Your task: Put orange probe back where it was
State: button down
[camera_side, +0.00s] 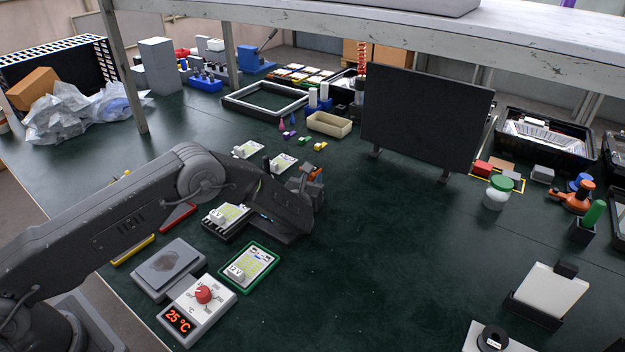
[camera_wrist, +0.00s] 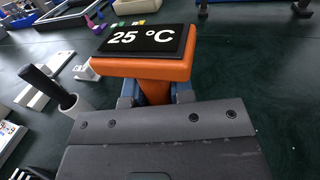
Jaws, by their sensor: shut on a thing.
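The orange probe (camera_wrist: 145,68) has a black display reading 25 °C on its top. My gripper (camera_wrist: 156,95) is shut on the probe's body just below its head, in the wrist view. The probe's lower end is hidden behind the gripper housing. In the side view only a small orange part of the probe (camera_side: 316,172) shows at my gripper (camera_side: 306,187), near the middle of the table. I cannot tell how high it is held.
A hot plate (camera_side: 170,268) and a control box (camera_side: 198,304) with a red knob and 25 °C display stand at the front. A green-framed card (camera_side: 249,267) lies beside them. A dark upright panel (camera_side: 427,115) stands at the back right. The table's middle right is clear.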

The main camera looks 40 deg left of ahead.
jog(key=c, duration=1)
grip_release()
jog(key=shift+f, duration=0.1)
jog(key=shift+s, duration=0.15)
jog(key=v, duration=1.1)
jog(key=shift+s+d, duration=0.15)
jog(key=shift+s, duration=0.25)
